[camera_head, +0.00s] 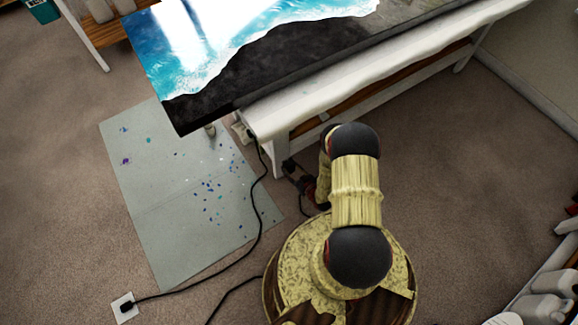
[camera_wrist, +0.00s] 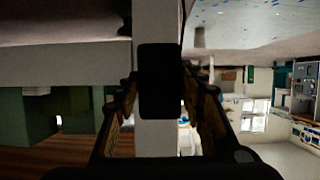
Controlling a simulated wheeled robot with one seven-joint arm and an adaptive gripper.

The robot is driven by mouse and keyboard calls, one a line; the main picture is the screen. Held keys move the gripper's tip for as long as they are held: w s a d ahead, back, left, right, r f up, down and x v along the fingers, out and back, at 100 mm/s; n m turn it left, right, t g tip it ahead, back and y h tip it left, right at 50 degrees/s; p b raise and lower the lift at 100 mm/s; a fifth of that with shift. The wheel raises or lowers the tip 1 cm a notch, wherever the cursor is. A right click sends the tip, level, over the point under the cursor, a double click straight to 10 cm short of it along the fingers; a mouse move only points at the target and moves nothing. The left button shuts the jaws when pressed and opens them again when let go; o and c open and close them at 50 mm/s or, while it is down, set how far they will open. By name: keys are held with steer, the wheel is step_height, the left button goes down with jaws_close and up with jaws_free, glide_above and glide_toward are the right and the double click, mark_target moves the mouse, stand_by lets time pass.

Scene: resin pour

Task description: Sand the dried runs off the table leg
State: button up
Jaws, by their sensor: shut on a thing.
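The white table leg (camera_head: 279,160) stands under the near corner of the resin-topped table (camera_head: 290,85). In the wrist view the leg (camera_wrist: 158,22) runs straight up and down through the middle. My gripper (camera_head: 297,178) is low beside this leg, partly hidden by my arm in the head view. In the wrist view my gripper (camera_wrist: 162,85) is shut on a dark block (camera_wrist: 160,80), which I take to be the sanding block. The block lies in front of the leg; whether it touches cannot be told. No dried runs can be made out on the leg.
A black cable (camera_head: 258,215) runs from the table corner to a floor socket (camera_head: 124,307). A grey sheet spotted with drips (camera_head: 160,225) lies left of the leg. Containers (camera_head: 545,308) stand at lower right. Carpet (camera_head: 480,180) is clear to the right.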

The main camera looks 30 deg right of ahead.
steer(key=shift+s, duration=0.1)
steer(key=shift+s, duration=1.45)
steer(key=shift+w, duration=0.1)
